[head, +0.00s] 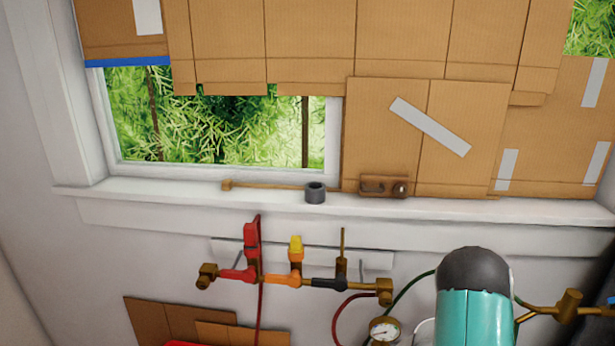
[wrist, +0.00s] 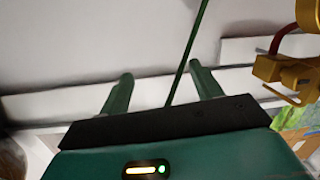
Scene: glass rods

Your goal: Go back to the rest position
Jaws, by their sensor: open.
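My gripper (wrist: 161,80) shows in the wrist view with its two green fingers apart. Nothing is held between them. A thin green line (wrist: 188,52), a hose or rod, runs up behind the gap between the fingers; I cannot tell how far away it is. In the head view a teal and dark part of my arm rises at the lower right, and my fingers do not show there. I cannot make out any glass rods in either view.
A brass pipe manifold (head: 297,282) with red, yellow and black fittings is on the wall, with a pressure gauge (head: 384,329) below. More brass fittings (head: 567,306) lie right of my arm. Brass fittings (wrist: 290,70) appear right of my gripper.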

